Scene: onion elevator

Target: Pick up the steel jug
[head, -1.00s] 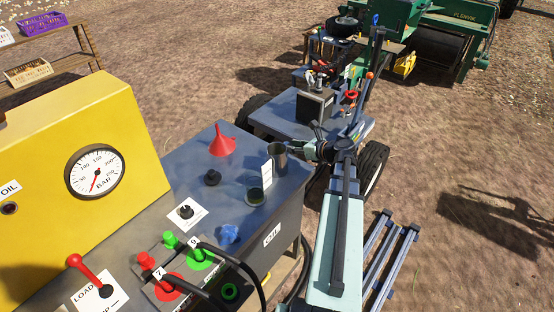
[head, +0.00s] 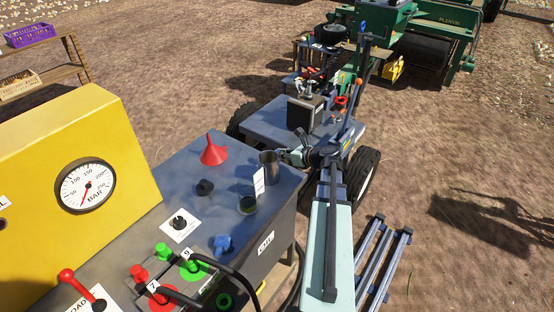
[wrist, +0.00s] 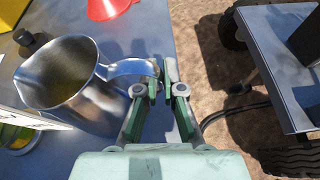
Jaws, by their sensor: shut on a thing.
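The steel jug (head: 268,167) stands upright at the right edge of the grey oil cabinet top (head: 228,172). In the wrist view the jug (wrist: 62,85) is at left, its open mouth toward the camera and its handle pointing right. My gripper (head: 298,156) is at the right of the jug in the head view. In the wrist view my gripper (wrist: 163,78) has its fingers closed on the outer end of the jug's handle. I cannot tell any gap between the jug's base and the cabinet top.
A white card (head: 259,181) and a round green-rimmed opening (head: 248,204) are close in front of the jug. A red funnel (head: 213,152) and a black knob (head: 205,187) are to its left. A wheeled cart (head: 285,122) stands behind and to the right, beyond a gap.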

